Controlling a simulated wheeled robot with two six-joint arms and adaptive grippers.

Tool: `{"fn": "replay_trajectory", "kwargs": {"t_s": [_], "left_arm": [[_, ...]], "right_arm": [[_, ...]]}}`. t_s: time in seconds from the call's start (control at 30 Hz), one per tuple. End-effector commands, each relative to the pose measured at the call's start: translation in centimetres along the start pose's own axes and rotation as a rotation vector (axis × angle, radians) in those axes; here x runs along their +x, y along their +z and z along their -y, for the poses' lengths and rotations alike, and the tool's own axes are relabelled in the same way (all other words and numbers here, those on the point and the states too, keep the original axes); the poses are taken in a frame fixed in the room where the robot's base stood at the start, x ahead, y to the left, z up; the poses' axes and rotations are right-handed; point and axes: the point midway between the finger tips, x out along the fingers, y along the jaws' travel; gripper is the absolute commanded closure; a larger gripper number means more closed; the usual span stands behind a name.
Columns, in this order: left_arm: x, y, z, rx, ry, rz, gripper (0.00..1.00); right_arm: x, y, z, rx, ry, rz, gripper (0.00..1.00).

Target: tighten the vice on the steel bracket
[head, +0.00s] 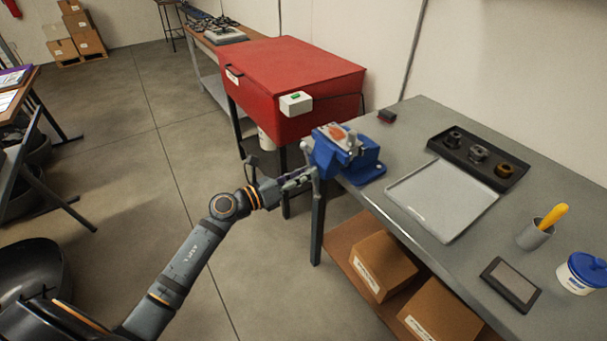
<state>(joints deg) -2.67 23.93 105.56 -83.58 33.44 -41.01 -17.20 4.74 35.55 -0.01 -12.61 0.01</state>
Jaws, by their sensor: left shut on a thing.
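The blue vice (365,170) is mounted at the near left corner of the grey workbench. A small grey and orange piece (340,133) sits at the top of its jaws; it is too small to tell for sure whether this is the steel bracket or how tightly it is held. My left gripper (302,179) reaches the front of the vice from the left and is shut on the vice handle (316,184), which is partly hidden by the fingers. My right gripper is not in view.
The workbench (465,255) carries an empty grey tray (440,200), a black tray (465,165) with metal parts, a dark tablet (510,283), a cup (535,234) and a blue-lidded tub (582,272). A red cabinet (290,75) stands behind the vice.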

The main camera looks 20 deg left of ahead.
Motion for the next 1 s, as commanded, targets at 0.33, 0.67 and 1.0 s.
{"fn": "replay_trajectory", "kwargs": {"t_s": [0.33,0.67,1.0], "left_arm": [[0.0,0.0,0.0,-0.001,0.001,0.000,1.00],[0.0,0.3,0.1,-0.109,0.001,0.001,1.00],[0.0,0.3,0.1,-0.342,0.001,0.000,1.00]], "right_arm": [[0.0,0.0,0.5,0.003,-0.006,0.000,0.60],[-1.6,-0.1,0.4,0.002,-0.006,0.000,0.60],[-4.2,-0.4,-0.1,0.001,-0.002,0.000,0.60]]}}
